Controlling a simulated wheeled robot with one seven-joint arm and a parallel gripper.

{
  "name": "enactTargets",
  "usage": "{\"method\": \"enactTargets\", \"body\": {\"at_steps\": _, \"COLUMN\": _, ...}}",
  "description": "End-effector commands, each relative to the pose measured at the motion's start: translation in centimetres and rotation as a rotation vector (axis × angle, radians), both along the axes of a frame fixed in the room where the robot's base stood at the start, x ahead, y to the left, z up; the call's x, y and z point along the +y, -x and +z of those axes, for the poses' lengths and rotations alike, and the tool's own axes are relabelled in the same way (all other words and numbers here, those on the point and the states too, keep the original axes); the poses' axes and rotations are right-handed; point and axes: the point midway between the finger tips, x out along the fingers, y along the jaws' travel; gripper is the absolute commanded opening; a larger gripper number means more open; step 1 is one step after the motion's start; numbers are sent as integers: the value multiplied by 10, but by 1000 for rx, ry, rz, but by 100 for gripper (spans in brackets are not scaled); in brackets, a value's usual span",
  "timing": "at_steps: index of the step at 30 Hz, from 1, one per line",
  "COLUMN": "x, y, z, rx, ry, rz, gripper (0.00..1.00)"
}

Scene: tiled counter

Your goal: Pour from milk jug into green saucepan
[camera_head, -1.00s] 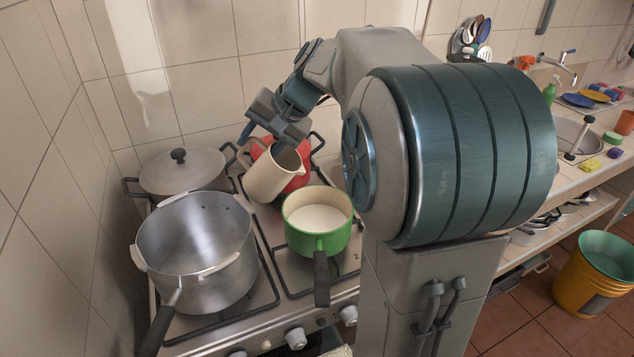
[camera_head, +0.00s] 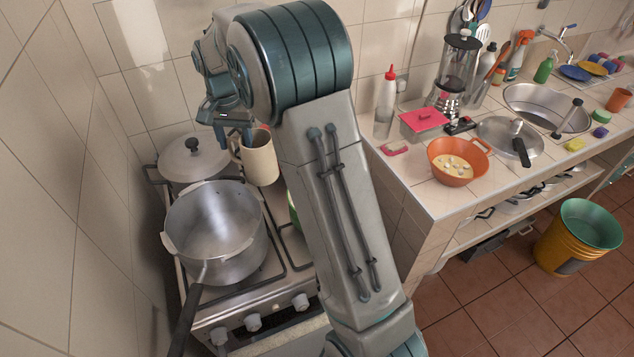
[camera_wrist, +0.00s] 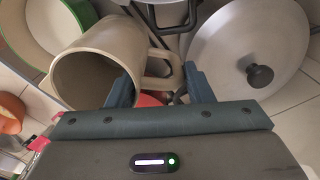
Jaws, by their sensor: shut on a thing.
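The cream milk jug (camera_head: 261,161) is held by my gripper (camera_head: 234,132) above the back of the stove and looks close to upright. In the wrist view my gripper (camera_wrist: 160,88) has its fingers on either side of the jug's handle, and the jug's (camera_wrist: 112,62) open mouth shows a beige inside with no milk visible. The green saucepan (camera_head: 293,213) is mostly hidden behind my arm in the head view. In the wrist view the green saucepan (camera_wrist: 82,10) is at upper left, with a pale inside, partly covered by the jug.
A large grey pot (camera_head: 240,262) stands at the front left of the stove. A lidded pot (camera_head: 190,158) is behind it, close to the jug's left. The tiled wall is close behind. On the right counter are an orange bowl (camera_head: 458,178), a blender (camera_head: 455,75) and a lidded pan (camera_head: 500,140).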

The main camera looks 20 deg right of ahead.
Motion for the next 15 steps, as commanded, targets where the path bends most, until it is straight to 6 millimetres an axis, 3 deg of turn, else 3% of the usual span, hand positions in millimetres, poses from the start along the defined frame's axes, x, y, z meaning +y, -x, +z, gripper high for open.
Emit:
{"method": "enactTargets", "body": {"at_steps": 8, "x": -3, "y": 0, "z": 5, "rx": -5, "ry": -2, "rz": -4, "gripper": 12}}
{"method": "enactTargets", "body": {"at_steps": 15, "x": -2, "y": 0, "z": 28, "rx": -6, "ry": -4, "rz": -2, "gripper": 12}}
